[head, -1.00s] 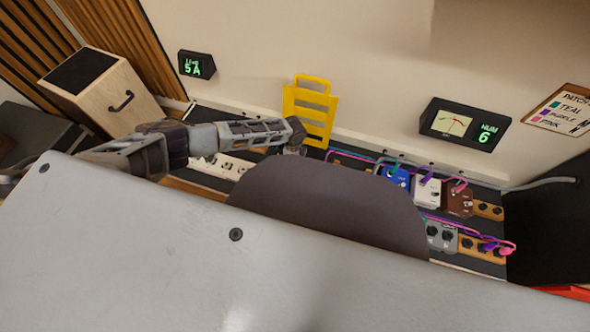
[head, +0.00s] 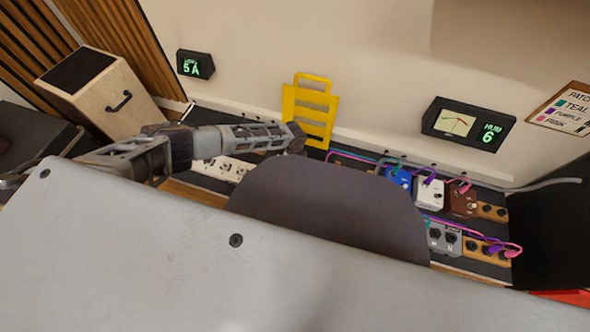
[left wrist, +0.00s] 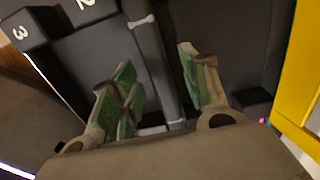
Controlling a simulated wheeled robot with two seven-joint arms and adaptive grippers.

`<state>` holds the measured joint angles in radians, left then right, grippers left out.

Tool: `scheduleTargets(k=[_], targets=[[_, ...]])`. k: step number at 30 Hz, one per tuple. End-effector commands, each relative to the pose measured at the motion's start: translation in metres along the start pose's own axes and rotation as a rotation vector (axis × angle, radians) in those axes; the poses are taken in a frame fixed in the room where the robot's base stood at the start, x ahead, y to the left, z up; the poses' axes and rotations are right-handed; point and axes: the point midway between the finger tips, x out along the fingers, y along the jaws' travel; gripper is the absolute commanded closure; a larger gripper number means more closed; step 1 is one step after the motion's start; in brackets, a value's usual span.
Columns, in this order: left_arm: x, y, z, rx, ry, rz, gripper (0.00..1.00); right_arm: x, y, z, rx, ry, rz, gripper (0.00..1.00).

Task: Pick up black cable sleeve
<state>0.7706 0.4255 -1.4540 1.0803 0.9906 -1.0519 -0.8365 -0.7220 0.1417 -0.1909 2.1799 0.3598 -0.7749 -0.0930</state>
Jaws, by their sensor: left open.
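A long dark strip with pale ends (left wrist: 158,75), which may be the black cable sleeve, lies between the fingers of my left gripper in the left wrist view. I cannot tell whether the fingers touch it. My left gripper (left wrist: 157,62) is open, with green-padded fingers on either side of the strip. In the head view my left gripper (head: 294,146) is over the back of the board, in front of the yellow slotted stand; its fingertips are hidden there. I cannot make out the sleeve in the head view. My right gripper is not in view.
The yellow slotted stand (head: 308,108) is close beside the left gripper, and its edge shows in the left wrist view (left wrist: 303,85). Pedals with coloured cables, including a blue one (head: 398,180), stand to the right. A white socket strip (head: 229,169) lies left. A wooden box (head: 115,97) stands further left.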

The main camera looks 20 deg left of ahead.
Motion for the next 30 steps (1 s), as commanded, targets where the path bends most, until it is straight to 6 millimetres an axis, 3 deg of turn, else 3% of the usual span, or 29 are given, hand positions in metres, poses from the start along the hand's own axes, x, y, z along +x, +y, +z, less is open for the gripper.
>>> scheduleTargets(k=[3,14,30], targets=[[0.0,0.0,0.0001,0.0,0.0,0.0,0.54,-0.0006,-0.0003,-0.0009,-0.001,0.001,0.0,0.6],[0.0,0.0001,0.0002,0.0,0.0,0.0,1.0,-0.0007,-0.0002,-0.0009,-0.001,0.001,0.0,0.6],[-0.007,-0.0001,0.0,0.0,0.0,0.0,1.0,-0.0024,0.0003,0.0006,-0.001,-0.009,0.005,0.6]])
